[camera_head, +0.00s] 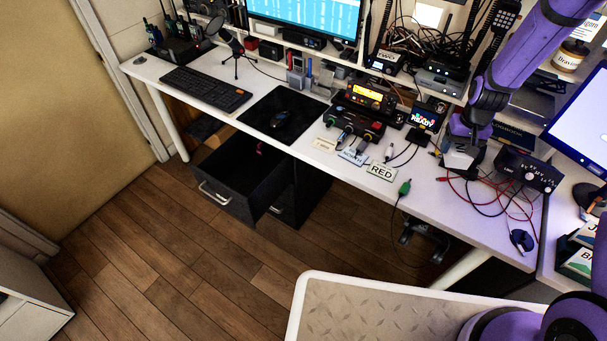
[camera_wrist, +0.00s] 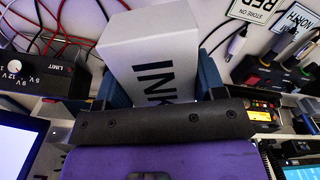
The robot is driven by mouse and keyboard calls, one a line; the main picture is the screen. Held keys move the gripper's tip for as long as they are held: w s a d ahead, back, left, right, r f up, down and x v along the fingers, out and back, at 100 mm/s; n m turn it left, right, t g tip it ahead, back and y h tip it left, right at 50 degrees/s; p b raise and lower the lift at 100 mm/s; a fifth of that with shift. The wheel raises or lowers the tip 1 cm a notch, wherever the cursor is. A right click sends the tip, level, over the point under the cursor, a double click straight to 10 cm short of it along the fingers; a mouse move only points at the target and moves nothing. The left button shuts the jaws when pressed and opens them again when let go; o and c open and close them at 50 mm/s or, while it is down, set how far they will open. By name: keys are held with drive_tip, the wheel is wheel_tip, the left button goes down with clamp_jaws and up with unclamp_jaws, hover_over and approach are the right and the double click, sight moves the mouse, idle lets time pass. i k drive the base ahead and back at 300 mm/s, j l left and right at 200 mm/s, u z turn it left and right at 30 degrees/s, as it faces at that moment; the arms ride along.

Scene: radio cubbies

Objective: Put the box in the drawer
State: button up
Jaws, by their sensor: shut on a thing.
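A white box (camera_wrist: 150,40) with dark "INK" lettering is between the blue fingers of my gripper (camera_wrist: 160,75) in the wrist view. My gripper is shut on it. In the head view my gripper (camera_head: 463,146) is at the right part of the white desk, with the box (camera_head: 458,161) mostly hidden below it; I cannot tell if the box touches the desk. The black drawer (camera_head: 215,201) is pulled open under the desk, left of my gripper and lower down. Its silver handle faces the front left, and its inside looks dark.
The desk (camera_head: 440,208) carries a keyboard (camera_head: 206,88), a mouse on a black mat (camera_head: 285,112), radios (camera_head: 362,98), a RED label (camera_head: 382,171) and loose cables. A power supply (camera_head: 528,170) with red and black wires stands right of my gripper. The wooden floor before the drawer is clear.

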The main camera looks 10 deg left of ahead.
sight(240, 191)
drive_tip(key=i+j+u, duration=0.7)
drive_tip(key=j, duration=0.15)
drive_tip(key=i+j+u, duration=0.35)
